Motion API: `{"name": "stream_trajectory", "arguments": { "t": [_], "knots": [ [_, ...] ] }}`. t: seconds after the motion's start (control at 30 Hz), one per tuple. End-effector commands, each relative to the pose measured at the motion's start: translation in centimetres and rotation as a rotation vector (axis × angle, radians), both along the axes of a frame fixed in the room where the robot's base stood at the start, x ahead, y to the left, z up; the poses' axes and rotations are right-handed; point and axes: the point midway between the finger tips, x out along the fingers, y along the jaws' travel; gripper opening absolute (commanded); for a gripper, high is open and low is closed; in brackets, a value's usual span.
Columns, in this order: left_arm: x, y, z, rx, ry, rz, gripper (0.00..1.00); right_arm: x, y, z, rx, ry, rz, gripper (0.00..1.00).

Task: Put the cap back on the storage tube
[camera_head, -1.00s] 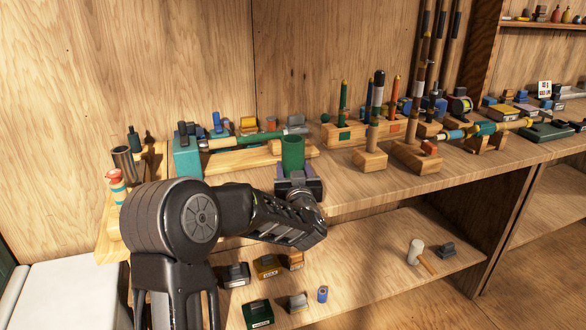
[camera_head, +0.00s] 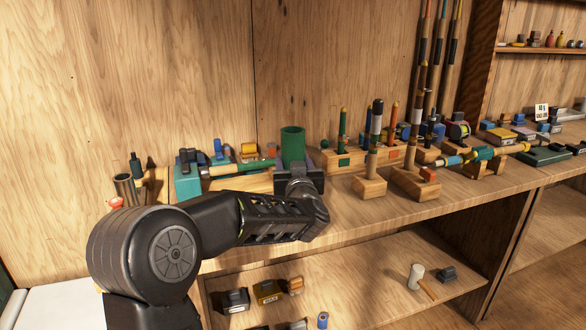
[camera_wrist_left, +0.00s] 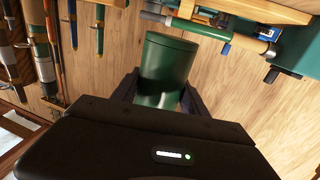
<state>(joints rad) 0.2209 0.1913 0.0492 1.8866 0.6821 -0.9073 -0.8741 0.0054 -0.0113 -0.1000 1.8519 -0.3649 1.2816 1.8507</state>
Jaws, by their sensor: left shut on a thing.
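My left gripper (camera_head: 300,172) is shut on an upright green cylinder (camera_head: 292,150), which has an open, hollow top in the head view. It looks like either the cap or the tube; I cannot tell which. In the wrist view the green cylinder (camera_wrist_left: 165,70) sits between the two dark fingers, clear of other things. It is in front of the wooden rack at the back of the bench. A grey-brown open tube (camera_head: 125,188) stands at the bench's left end. My right gripper is not in view.
A teal block (camera_head: 187,181) stands left of the gripper. Wooden stands with upright rods (camera_head: 371,188) are to its right. The bench front (camera_head: 340,205) is clear there. The lower shelf holds small boxes (camera_head: 267,291) and a mallet (camera_head: 416,277).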

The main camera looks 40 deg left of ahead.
Motion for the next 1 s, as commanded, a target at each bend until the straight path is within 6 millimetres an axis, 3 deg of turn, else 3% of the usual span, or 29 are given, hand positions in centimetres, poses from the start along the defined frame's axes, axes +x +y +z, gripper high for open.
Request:
{"name": "stream_trajectory", "arguments": {
  "t": [0.43,0.47,1.0],
  "knots": [
    [0.0,0.0,0.11,0.001,-0.003,0.0,0.0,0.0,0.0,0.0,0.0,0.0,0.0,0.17],
    [0.0,0.0,0.11,0.001,-0.003,0.0,0.49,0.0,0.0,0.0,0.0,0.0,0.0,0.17],
    [0.0,0.0,0.11,0.001,-0.003,0.0,0.05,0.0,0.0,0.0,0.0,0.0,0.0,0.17]
  ]
}}
